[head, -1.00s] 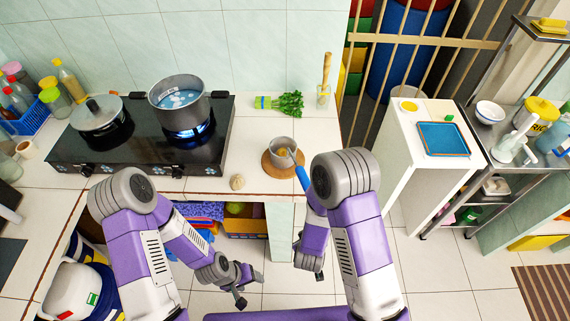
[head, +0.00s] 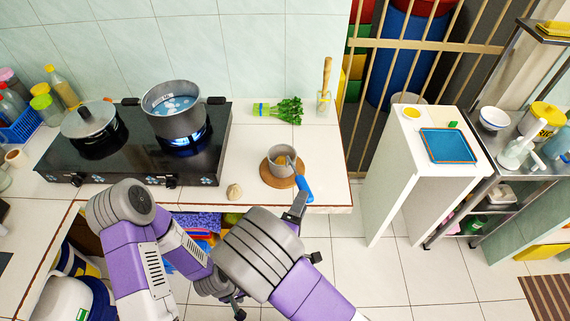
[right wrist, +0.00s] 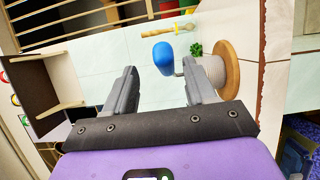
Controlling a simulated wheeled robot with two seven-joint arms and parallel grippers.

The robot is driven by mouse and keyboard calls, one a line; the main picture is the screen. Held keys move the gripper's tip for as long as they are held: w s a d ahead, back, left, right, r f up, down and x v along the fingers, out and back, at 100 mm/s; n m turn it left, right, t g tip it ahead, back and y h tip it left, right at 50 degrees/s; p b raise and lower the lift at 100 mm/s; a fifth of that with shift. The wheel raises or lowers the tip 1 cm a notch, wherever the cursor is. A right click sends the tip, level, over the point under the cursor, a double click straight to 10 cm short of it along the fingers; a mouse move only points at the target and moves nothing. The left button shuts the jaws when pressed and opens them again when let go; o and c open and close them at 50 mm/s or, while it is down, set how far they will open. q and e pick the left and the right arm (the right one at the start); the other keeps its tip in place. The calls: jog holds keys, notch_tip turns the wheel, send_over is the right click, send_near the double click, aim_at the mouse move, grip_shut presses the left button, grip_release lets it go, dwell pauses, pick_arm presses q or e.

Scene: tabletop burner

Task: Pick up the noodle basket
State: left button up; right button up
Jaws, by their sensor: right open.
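The noodle basket, a small grey cup-shaped basket with a blue handle (head: 304,188), sits in a grey pot (head: 283,167) on a round wooden board (head: 273,179) near the counter's front edge. In the right wrist view the blue handle (right wrist: 163,54) shows beyond and between the fingertips, and the pot (right wrist: 209,72) is to the right, partly hidden by a finger. My right gripper (head: 302,214) is open and empty, close to the handle's end.
A black stove (head: 135,160) at left holds a pot of water (head: 174,124) over a lit flame and a lidded pan (head: 90,122). Green vegetables (head: 288,110) lie behind the board. A small pale lump (head: 235,191) lies on the counter's front edge. The counter right of the board is clear.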

aim_at(309, 187)
jog(key=x, duration=0.2)
jog(key=b+x, duration=0.1)
jog(key=x, duration=0.3)
jog(key=shift+w+d+f, duration=0.3)
jog(key=shift+w, duration=0.05)
grip_shut()
jog(key=shift+r, duration=0.1)
dwell(1.0)
